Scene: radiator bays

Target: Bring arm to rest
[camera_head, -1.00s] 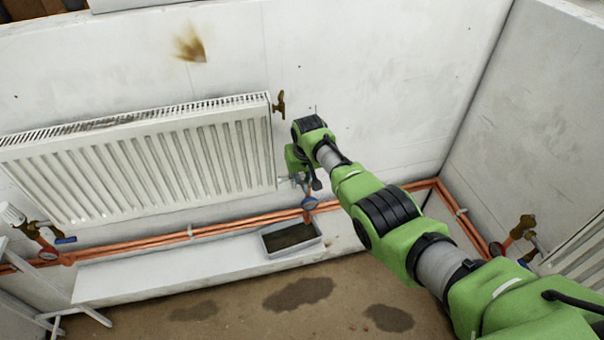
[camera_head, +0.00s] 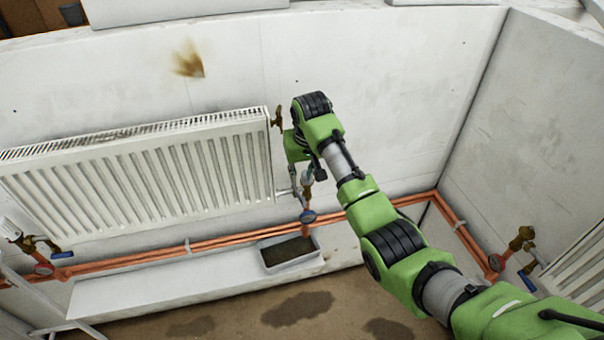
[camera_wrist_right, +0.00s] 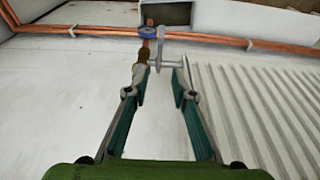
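My right arm, green with black joints, reaches in from the lower right to the right end of the white radiator (camera_head: 140,175). Its gripper (camera_head: 307,178) points down above the lower pipe connection and is partly hidden by the wrist. In the right wrist view the gripper (camera_wrist_right: 159,78) has its two teal-padded fingers apart with nothing held between them. The brass-and-grey valve fitting (camera_wrist_right: 146,56) lies just beyond the fingertips in that view. My left gripper is not in view.
Copper pipes (camera_head: 225,240) run low along the wall, with a blue-ringed valve (camera_head: 307,217). A grey tray (camera_head: 290,262) with dark contents sits on the white ledge (camera_head: 170,284). Another radiator (camera_head: 582,262) and valve stand at the right.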

